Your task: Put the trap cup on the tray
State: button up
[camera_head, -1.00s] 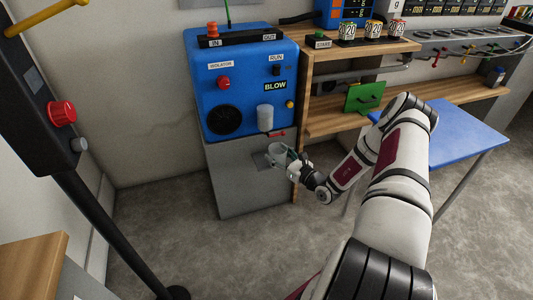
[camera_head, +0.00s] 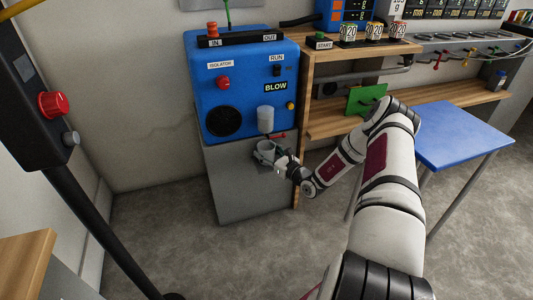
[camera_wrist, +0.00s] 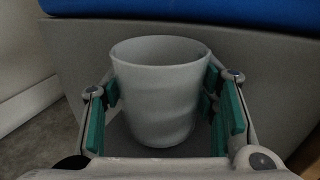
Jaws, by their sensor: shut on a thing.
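The trap cup (camera_wrist: 158,95) is a plain pale grey cup, upright and open at the top. My gripper (camera_head: 276,158) is shut on it, with green finger pads on its left and right sides in the wrist view. In the head view the cup (camera_head: 265,149) is in front of the grey base of the blue machine, just below a pale bowl (camera_head: 265,119) and a red lever (camera_head: 277,136). The inside of the cup is too dim to read. I cannot clearly make out a tray; a blue-topped table (camera_head: 462,136) stands to the right.
The blue machine (camera_head: 238,75) stands on a grey cabinet (camera_head: 240,195). A wooden shelf unit (camera_head: 340,122) with a green panel (camera_head: 366,98) is right beside it. A black post with a red knob (camera_head: 53,105) stands at the left. The floor in front is clear.

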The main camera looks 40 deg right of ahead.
jog(key=shift+f, duration=0.2)
jog(key=o, duration=1.1)
jog(key=shift+o, duration=0.2)
jog(key=shift+r, duration=0.1)
